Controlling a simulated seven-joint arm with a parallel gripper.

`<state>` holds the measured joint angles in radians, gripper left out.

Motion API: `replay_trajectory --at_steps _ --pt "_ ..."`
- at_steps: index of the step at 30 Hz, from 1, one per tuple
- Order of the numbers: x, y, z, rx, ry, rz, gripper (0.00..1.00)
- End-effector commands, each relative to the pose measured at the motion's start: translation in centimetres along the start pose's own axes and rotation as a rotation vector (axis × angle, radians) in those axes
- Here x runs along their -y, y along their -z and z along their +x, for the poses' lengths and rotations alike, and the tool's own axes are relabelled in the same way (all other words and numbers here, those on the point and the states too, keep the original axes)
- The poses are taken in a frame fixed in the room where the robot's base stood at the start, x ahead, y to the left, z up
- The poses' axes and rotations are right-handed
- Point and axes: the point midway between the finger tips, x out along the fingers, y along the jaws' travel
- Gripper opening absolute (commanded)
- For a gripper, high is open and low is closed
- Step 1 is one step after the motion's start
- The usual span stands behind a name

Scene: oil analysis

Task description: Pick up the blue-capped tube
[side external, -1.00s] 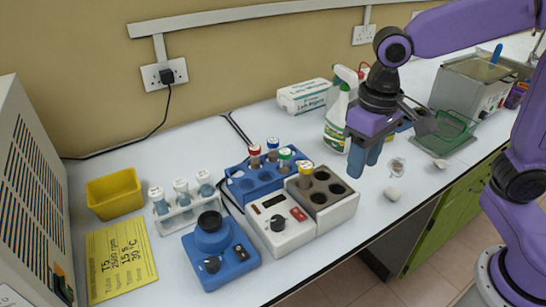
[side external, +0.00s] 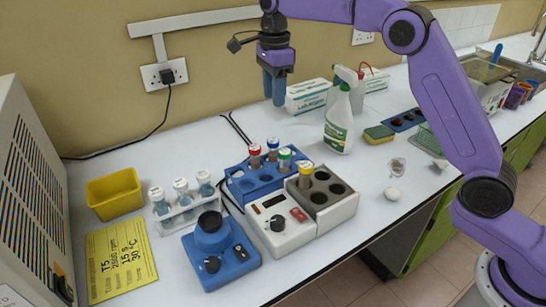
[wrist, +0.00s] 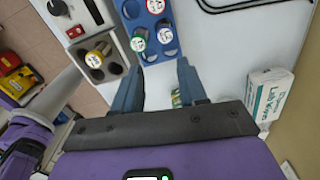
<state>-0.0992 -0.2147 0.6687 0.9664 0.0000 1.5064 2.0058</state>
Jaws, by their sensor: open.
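The blue-capped tube (side external: 273,146) stands upright in the blue rack (side external: 238,190), at the back right beside the green-capped tube (side external: 285,155) and the red-capped tube (side external: 255,153). In the wrist view the blue-capped tube (wrist: 165,36) shows from above, just ahead of my fingertips and right of the green cap (wrist: 138,44). My gripper (side external: 273,100) hangs high above and behind the rack, fingers pointing down. In the wrist view its two fingers (wrist: 158,66) are spread apart with nothing between them.
A heater block (side external: 318,213) with a yellow-capped tube (side external: 305,174) stands in front of the rack. A blue mixer (side external: 222,255) and a white rack (side external: 184,220) of tubes are to the left. A spray bottle (side external: 338,128) and a box (side external: 306,97) stand to the right.

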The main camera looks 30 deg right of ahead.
Motion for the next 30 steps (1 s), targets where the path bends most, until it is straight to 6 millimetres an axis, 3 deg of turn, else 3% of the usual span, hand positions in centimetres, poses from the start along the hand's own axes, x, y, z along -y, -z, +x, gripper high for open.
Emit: replay_trajectory --at_steps 7,21,30 --pt "0.8 0.4 1.2 -0.002 -0.003 0.079 0.42" --pt "0.7 0.4 9.8 -0.002 -0.004 0.075 0.42" --pt "0.8 0.4 12.4 -0.001 -0.001 0.075 0.42"
